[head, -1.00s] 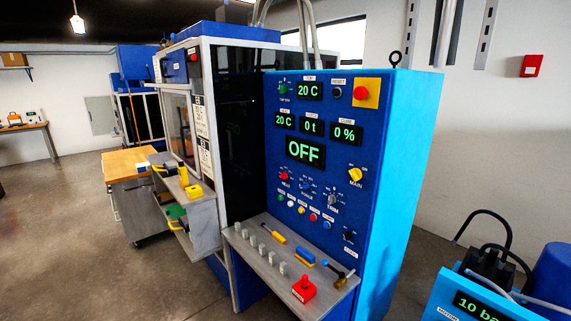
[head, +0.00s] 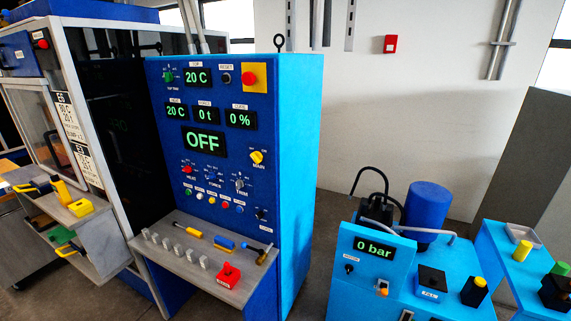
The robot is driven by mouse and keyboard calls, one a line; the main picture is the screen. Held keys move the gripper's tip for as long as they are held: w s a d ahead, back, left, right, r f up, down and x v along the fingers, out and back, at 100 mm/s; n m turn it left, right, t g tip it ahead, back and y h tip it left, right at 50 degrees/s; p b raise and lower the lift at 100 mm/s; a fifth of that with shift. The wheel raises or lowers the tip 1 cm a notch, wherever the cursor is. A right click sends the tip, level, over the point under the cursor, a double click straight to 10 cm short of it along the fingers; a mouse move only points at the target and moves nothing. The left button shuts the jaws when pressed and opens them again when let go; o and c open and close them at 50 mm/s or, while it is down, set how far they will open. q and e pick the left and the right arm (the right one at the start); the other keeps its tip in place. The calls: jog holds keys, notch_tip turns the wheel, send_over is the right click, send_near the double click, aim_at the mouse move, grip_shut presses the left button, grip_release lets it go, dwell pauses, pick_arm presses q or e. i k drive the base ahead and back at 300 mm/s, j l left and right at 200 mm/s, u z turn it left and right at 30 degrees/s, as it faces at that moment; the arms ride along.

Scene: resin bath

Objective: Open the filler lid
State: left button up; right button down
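A small dark box-like cap (head: 432,277) with a white label that seems to read FILL sits on top of the low light-blue unit (head: 345,290) at the lower right. It looks shut, but it is too small to be sure that it is the filler lid. The unit's display (head: 374,248) reads 0 bar. Neither of my grippers is in view.
A black block with a yellow top (head: 474,291) stands right of the cap. A blue cylinder (head: 428,208) and dark hoses rise behind it. The tall blue control cabinet (head: 296,180) stands left, its panel reading OFF. Floor shows between cabinet and unit.

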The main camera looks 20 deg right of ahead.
aim_at(429, 277)
jog(key=z, duration=1.6)
